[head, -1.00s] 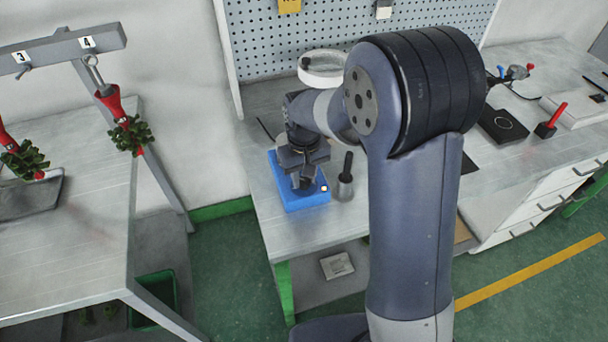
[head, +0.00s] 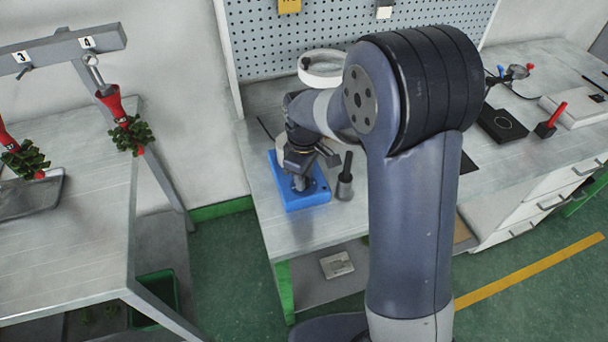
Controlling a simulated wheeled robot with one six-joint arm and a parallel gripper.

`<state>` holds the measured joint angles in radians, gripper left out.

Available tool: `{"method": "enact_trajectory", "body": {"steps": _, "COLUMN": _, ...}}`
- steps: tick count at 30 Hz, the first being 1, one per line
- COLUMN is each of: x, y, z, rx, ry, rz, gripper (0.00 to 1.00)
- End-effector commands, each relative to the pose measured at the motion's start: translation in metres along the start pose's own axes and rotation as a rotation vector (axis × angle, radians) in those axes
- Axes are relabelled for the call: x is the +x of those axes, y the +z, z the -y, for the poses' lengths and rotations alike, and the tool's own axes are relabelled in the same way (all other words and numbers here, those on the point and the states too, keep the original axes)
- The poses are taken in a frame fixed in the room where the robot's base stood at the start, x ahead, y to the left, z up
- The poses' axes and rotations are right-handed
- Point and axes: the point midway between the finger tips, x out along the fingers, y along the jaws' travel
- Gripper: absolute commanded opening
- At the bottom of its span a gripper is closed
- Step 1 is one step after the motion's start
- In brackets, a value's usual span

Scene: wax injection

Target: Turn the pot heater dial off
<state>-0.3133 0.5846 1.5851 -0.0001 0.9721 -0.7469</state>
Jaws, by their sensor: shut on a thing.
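The pot heater (head: 309,203) is a blue box on the bench, left of centre in the head view. My gripper (head: 299,184) points down onto its top from above, at the front part. It is shut on the heater's dial, which is largely hidden by the fingers and wrist. No orange light shows at the heater's front right corner.
A white round dish (head: 321,68) is behind my wrist. A pegboard (head: 340,35) backs the bench. Red-topped pieces with green clusters (head: 131,136) hang at left.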

Motion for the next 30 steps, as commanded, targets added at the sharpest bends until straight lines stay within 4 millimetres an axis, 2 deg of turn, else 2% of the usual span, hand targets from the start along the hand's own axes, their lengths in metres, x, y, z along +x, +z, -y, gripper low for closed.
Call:
{"method": "enact_trajectory", "body": {"steps": 15, "x": -0.0008, "y": -0.0007, "z": -0.0005, "rx": -0.022, "ry": 0.002, "rz": -0.002, "gripper": 0.05}}
{"method": "enact_trajectory", "body": {"steps": 16, "x": -0.0008, "y": -0.0007, "z": -0.0005, "rx": -0.022, "ry": 0.002, "rz": -0.002, "gripper": 0.28}}
{"method": "enact_trajectory", "body": {"steps": 24, "x": -0.0004, "y": -0.0003, "z": -0.0002, "rx": -0.021, "ry": 0.001, "rz": -0.001, "gripper": 0.49}}
{"method": "enact_trajectory", "body": {"steps": 30, "x": -0.0004, "y": -0.0002, "z": -0.0001, "rx": -0.02, "ry": 0.0, "rz": -0.001, "gripper": 0.49}}
